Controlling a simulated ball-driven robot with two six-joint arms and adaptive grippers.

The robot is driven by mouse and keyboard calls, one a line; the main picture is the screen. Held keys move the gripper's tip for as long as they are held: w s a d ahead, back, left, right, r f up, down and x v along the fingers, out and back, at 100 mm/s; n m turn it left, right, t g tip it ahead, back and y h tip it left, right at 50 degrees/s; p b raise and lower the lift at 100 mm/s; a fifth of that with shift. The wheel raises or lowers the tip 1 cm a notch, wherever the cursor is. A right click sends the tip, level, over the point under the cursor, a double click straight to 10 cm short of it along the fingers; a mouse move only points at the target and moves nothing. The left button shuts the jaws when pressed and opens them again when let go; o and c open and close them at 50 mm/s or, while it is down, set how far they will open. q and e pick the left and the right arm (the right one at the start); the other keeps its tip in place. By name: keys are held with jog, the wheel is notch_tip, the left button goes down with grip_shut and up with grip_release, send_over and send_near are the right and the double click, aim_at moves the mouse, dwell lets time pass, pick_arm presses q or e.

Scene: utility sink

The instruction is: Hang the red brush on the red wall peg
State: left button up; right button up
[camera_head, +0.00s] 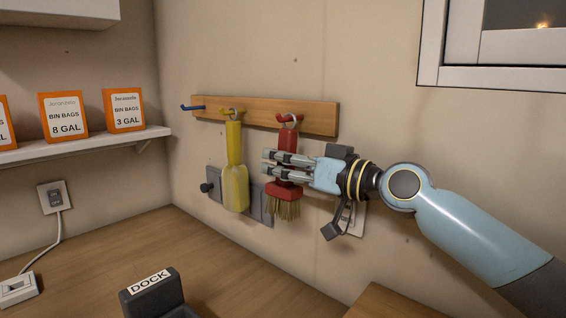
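The red brush (284,190) is upright at the wall rail, with its tan bristles pointing down. The top of its handle is right at the red wall peg (284,118); I cannot tell for certain whether its loop is over the peg. My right gripper (266,162) reaches in from the right across the brush's handle. Its fingers hide the middle of the handle, and I cannot tell whether they are closed on it. My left gripper is out of view.
A blue peg (190,108) is bare. A black block marked DOCK (150,290) stands on the wooden counter (235,275). Dark wall fittings lie behind the brushes.

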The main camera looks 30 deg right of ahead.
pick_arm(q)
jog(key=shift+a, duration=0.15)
pick_arm(e)
jog(key=shift+o, duration=0.5)
jog(key=shift+f, duration=0.1)
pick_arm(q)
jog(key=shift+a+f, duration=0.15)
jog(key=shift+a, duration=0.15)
pick_arm(e)
jog(key=a+v, duration=0.1)
jog(key=v, duration=0.6)
jog(key=shift+s+a+r, duration=0.2)
jog(key=shift+s+r, duration=0.15)
jog(key=shift+s, duration=0.15)
